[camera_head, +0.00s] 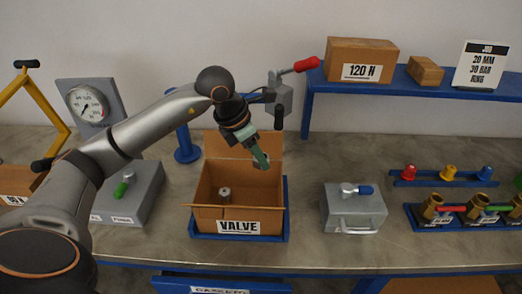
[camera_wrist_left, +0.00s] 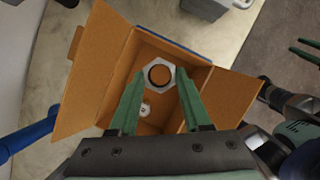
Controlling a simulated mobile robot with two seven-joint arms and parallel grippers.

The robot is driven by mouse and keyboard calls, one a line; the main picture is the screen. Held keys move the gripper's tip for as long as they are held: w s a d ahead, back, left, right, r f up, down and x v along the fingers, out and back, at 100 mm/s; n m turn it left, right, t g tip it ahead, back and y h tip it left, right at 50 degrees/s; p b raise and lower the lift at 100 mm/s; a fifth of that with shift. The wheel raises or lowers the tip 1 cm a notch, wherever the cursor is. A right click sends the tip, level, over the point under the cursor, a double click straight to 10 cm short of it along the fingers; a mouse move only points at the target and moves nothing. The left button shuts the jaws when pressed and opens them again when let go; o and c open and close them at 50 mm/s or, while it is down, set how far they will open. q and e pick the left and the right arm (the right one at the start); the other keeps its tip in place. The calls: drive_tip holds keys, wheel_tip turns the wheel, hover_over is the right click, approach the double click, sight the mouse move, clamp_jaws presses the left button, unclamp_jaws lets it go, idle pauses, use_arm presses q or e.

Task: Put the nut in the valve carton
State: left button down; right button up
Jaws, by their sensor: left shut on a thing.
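My left gripper (camera_head: 262,163) is over the open valve carton (camera_head: 237,228), fingers pointing down. In the left wrist view its green fingers (camera_wrist_left: 158,95) are shut on a grey hexagonal nut (camera_wrist_left: 152,64), which shows between the fingertips with the carton (camera_wrist_left: 100,62) behind it. In the head view the nut cannot be made out. A small grey round part (camera_head: 224,194) stands inside the carton on its floor; it also shows in the left wrist view (camera_wrist_left: 145,110). Two green fingers of my right gripper (camera_wrist_left: 304,52) show apart at the right edge of the left wrist view.
The carton sits in a blue tray (camera_head: 288,210) with its flaps open. A grey metal box (camera_head: 353,209) stands to the right, and a grey block with a green knob (camera_head: 135,190) to the left. A clamp with a red handle (camera_head: 285,92) stands behind the carton.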

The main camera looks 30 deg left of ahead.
use_arm(q)
drive_tip(key=shift+f, duration=0.1)
use_arm(e)
drive_tip(key=shift+f, duration=0.2)
use_arm(q)
drive_tip(key=shift+b, duration=0.35)
wheel_tip(320, 180, down, 3)
drive_tip(key=shift+r+b, duration=0.2)
drive_tip(key=shift+b, duration=0.85)
drive_tip(key=b, duration=0.8)
hover_over(258, 200)
drive_tip(key=s+d, duration=0.2)
drive_tip(key=s, duration=0.1)
wheel_tip(258, 200, down, 9)
drive_tip(key=shift+f, duration=0.1)
drive_tip(key=shift+f+b, duration=0.3)
drive_tip(key=shift+f, duration=0.1)
drive_tip(key=shift+d+f+b, duration=0.1)
drive_tip(key=shift+f+b, duration=0.25)
drive_tip(key=shift+f, duration=0.05)
wheel_tip(258, 200, down, 3)
drive_tip(key=shift+r+b, duration=0.15)
drive_tip(key=shift+b, duration=1)
drive_tip(key=shift+f, duration=0.3)
use_arm(e)
wheel_tip(258, 200, down, 12)
drive_tip(key=w+a+y, duration=0.1)
drive_tip(key=a, duration=0.2)
drive_tip(key=shift+w+n, duration=0.25)
drive_tip(key=shift+n, duration=0.05)
